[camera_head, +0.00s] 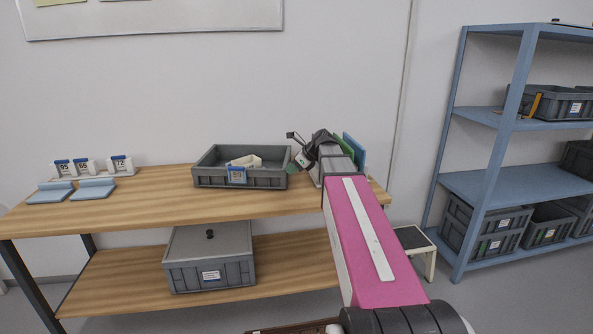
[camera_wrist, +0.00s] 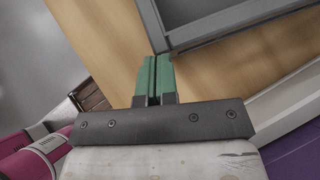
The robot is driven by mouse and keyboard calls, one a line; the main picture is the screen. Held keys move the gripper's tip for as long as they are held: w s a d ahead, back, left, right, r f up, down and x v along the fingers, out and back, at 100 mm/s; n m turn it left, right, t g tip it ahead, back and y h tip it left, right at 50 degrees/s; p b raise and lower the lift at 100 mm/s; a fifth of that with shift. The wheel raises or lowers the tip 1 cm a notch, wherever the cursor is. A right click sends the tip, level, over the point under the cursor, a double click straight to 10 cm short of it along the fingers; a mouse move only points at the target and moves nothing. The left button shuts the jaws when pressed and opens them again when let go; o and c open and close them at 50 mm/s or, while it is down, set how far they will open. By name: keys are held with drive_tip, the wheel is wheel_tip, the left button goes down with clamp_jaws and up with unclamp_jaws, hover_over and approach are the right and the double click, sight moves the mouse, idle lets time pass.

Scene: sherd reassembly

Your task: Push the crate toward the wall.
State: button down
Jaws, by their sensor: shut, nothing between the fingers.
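An open grey crate (camera_head: 209,179) stands on the wooden table top, its back side toward the wall (camera_head: 240,70). In the wrist view the green fingers (camera_wrist: 153,72) are together and empty, close to a corner of the crate (camera_wrist: 196,42). I cannot tell whether they touch it.
The table (camera_head: 150,205) has number tags (camera_head: 85,167) and blue blocks (camera_head: 93,189) at left, with clear wood between them and the crate. Green and blue upright items (camera_head: 354,152) stand behind my wrist. A lidded box (camera_head: 210,270) sits on the lower shelf. Blue shelving (camera_head: 490,180) stands at right.

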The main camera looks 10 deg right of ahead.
drive_tip(key=shift+w+a, duration=0.35)
drive_tip(key=shift+a, duration=0.4)
